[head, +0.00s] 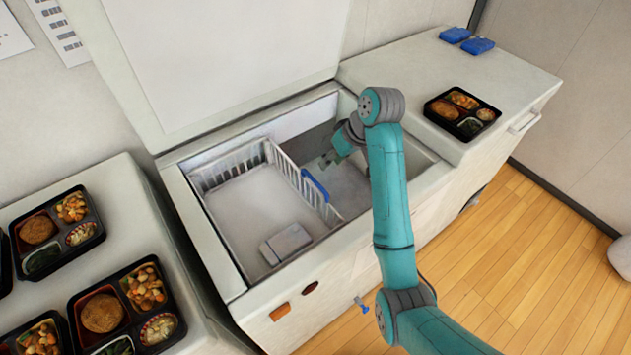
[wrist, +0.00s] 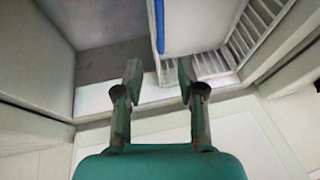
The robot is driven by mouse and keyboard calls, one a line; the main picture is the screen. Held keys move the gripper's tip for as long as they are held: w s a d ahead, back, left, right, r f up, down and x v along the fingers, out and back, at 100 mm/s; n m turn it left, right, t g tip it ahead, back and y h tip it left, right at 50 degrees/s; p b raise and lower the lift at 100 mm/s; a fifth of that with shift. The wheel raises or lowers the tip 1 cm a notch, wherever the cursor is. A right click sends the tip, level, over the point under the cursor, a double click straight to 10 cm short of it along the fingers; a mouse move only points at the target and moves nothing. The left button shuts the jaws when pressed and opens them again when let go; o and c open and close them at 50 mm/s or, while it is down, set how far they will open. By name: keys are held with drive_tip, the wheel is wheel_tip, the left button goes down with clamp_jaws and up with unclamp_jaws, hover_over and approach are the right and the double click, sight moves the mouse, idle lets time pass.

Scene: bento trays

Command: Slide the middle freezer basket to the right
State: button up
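A white wire-sided basket (head: 268,152) sits in the left and middle part of the open chest freezer (head: 300,270). A blue handle strip (head: 315,185) runs along the top of its right side. The basket's rails (wrist: 255,30) show at the right of the wrist view, with the blue strip (wrist: 159,25) near the centre. My gripper (head: 328,160) is inside the freezer opening, near the far end of the handle. In the wrist view its fingers (wrist: 160,80) are apart, with the blue strip lying beyond the gap between them. I cannot tell whether they touch it.
Grey freezer space (head: 350,190) lies open right of the basket. A pale block (head: 285,243) is at the basket's near end. The raised lid (head: 225,50) stands behind. Bento trays stand on the left counter (head: 130,200); one tray (head: 462,112) and blue packs (head: 467,40) are on the right counter.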

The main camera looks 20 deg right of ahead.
sight(315, 180)
drive_tip(key=x, duration=1)
drive_tip(key=shift+w+a+f, duration=0.1)
drive_tip(key=shift+w+f, duration=0.05)
drive_tip(key=shift+f, duration=0.2)
clamp_jaws()
